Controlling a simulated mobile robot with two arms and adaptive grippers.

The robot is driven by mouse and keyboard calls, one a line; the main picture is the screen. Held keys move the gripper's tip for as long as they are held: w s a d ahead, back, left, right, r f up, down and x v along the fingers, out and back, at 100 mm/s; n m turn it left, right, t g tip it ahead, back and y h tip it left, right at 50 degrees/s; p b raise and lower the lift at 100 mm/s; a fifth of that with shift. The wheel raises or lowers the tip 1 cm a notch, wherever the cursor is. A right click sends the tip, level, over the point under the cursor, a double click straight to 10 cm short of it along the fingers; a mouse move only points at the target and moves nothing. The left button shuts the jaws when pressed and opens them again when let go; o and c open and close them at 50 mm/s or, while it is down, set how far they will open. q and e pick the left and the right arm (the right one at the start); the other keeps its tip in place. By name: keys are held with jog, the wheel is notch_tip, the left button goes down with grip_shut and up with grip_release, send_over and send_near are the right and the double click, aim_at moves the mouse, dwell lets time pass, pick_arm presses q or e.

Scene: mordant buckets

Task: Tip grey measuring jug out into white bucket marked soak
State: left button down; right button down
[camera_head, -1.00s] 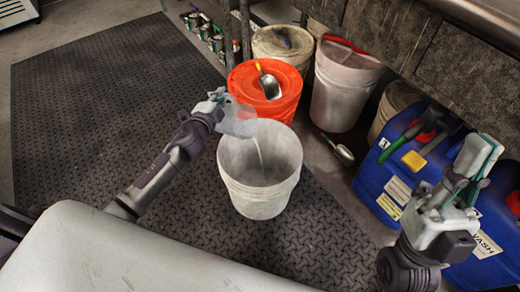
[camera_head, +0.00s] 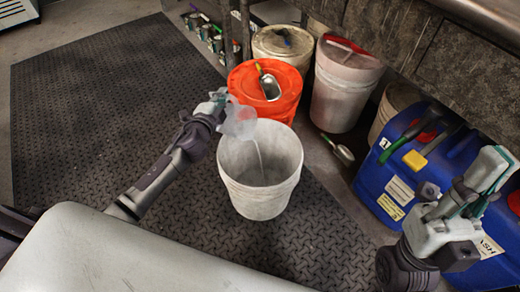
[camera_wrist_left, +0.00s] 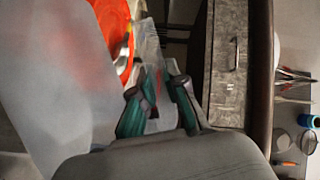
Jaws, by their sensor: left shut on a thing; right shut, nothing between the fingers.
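The grey measuring jug (camera_head: 238,123) is translucent and tilted over the left rim of a white bucket (camera_head: 260,202). A thin pale stream runs from the jug down into the bucket. The bucket stands upright on the dark mat; I see no soak mark on its visible side. My left gripper (camera_head: 219,98) is shut on the jug, behind and above the bucket's left rim. In the left wrist view the green fingers (camera_wrist_left: 158,92) close on the jug's handle, and the jug's pale body (camera_wrist_left: 52,75) fills the left side. My right gripper (camera_head: 492,168) is shut and empty at the right.
An orange-lidded bucket (camera_head: 248,83) with a metal scoop on top stands just behind the white bucket. A taller white bucket (camera_head: 342,92), a blue container (camera_head: 375,185) and a scoop (camera_head: 339,149) on the floor are to the right. The mat (camera_head: 95,110) is clear at left.

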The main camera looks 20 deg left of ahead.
pick_arm(q)
jog(key=shift+s+d+m+b, duration=0.25)
jog(key=shift+d+b, duration=0.2)
jog(key=shift+d, duration=0.4)
dwell(0.5)
jog(key=shift+s+d+m+b, duration=0.2)
jog(key=shift+d+m+b, duration=0.2)
jog(key=shift+d, duration=0.45)
